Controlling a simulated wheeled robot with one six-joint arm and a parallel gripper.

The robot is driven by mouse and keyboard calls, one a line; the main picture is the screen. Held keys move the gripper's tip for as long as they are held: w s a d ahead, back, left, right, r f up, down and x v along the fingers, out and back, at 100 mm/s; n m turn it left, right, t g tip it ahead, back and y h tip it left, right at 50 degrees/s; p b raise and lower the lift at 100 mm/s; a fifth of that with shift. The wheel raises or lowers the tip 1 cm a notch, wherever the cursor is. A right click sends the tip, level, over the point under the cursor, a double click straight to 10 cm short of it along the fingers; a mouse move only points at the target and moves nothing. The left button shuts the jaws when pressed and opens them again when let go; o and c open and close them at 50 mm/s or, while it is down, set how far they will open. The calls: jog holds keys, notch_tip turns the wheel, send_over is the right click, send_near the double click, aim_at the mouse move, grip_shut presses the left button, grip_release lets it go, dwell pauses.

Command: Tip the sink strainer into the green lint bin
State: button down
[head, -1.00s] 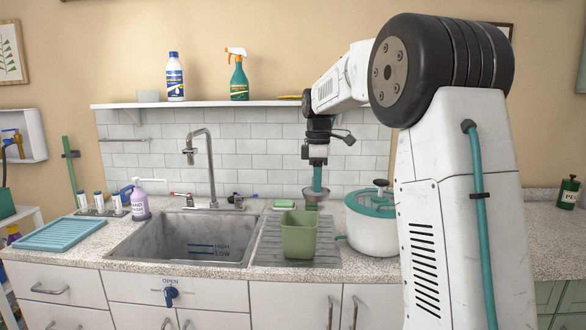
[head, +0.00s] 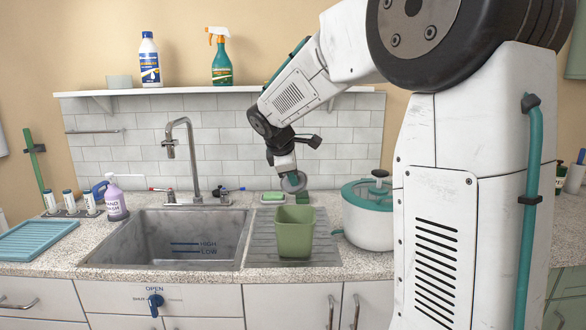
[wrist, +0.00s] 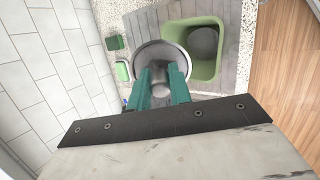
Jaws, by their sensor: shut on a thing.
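The sink strainer (head: 295,184) is a small grey metal cup, tilted steeply on its side above the back of the green lint bin. My gripper (head: 286,171) is shut on it. In the wrist view, the strainer (wrist: 146,56) sits between the teal fingers of my gripper (wrist: 162,84), beside and partly in front of the bin (wrist: 224,62). The green bin (head: 294,238) stands upright and open-topped on the grey ribbed drainboard. A round grey patch (wrist: 205,42) shows inside it; I cannot tell whether it is contents or shadow. The strainer's contents are not clear.
The steel sink (head: 180,235) is left of the bin. A white pot with teal lid (head: 368,228) stands close on the right. A green sponge (head: 272,197) and a dark green block (head: 302,197) lie behind. The shelf (head: 200,90) hangs above.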

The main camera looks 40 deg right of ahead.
aim_at(291, 193)
jog(key=f+t+h, duration=0.1)
jog(key=a+f+t+h, duration=0.1)
jog(key=h, duration=0.1)
jog(key=s+f+t+h, duration=0.1)
jog(key=h, duration=0.1)
jog(key=shift+a+f, duration=0.15)
jog(key=shift+a+f+t+h, duration=0.1)
jog(key=shift+f+t+h, duration=0.5)
jog(key=shift+h, duration=0.5)
jog(key=shift+d+f+t+h, duration=0.1)
jog(key=shift+f+t+h, duration=0.45)
jog(key=shift+h, duration=0.55)
jog(key=shift+a+f+t+h, duration=0.1)
jog(key=shift+f+t+h, duration=0.45)
jog(key=shift+h, duration=0.55)
jog(key=shift+r, duration=0.1)
jog(key=shift+r, duration=0.6)
jog(key=shift+f, duration=0.6)
